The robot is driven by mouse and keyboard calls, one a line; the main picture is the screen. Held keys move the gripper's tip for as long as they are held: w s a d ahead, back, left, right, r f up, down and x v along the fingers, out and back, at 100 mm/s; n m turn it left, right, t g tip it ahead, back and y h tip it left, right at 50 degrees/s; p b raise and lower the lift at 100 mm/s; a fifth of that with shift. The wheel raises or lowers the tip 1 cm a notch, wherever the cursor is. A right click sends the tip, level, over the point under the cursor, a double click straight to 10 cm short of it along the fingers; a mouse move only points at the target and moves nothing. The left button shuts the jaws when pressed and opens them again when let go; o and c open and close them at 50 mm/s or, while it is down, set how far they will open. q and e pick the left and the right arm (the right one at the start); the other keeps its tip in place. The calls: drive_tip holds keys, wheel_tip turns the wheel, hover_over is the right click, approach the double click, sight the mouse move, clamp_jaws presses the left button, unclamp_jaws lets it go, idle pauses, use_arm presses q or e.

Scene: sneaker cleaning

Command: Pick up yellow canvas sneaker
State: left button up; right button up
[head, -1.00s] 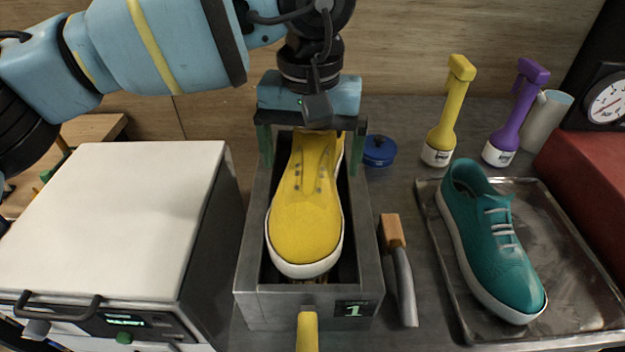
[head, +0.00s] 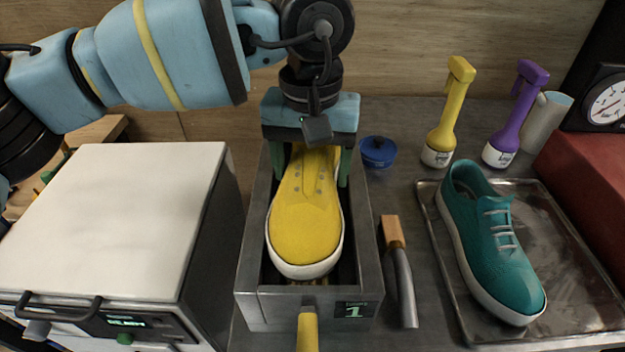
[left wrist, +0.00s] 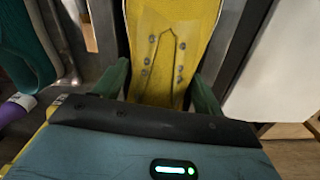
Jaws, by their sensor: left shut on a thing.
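The yellow canvas sneaker (head: 306,222) lies in the grey metal box (head: 262,303) marked 1, its white-rimmed toe toward the front. My left gripper (head: 312,170) is over the sneaker's rear part, its green fingers on either side of the yellow upper, shut on it. In the left wrist view the sneaker (left wrist: 165,50) shows between the two fingers (left wrist: 160,92). The sneaker's heel is hidden under my gripper. My right gripper is in neither view.
A white-topped machine (head: 115,215) stands left of the box. A teal sneaker (head: 490,240) lies on a metal tray (head: 575,275). Yellow (head: 447,115) and purple (head: 514,115) bottles stand behind.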

use_arm(q)
drive_tip(key=shift+r, duration=0.1)
drive_tip(key=shift+r, duration=0.85)
drive_tip(key=shift+s+d+r, duration=0.1)
drive_tip(key=shift+s+r, duration=0.1)
drive_tip(key=shift+r, duration=0.25)
drive_tip(key=shift+s+d+r, duration=0.1)
drive_tip(key=shift+s+r, duration=0.05)
drive_tip(key=shift+r, duration=0.25)
drive_tip(key=s+d, duration=0.1)
drive_tip(key=s, duration=0.4)
drive_tip(key=s+d+r+b, duration=0.1)
drive_tip(key=s, duration=0.4)
drive_tip(key=s+d+b, duration=0.1)
drive_tip(key=s, duration=0.4)
drive_tip(key=shift+r, duration=0.2)
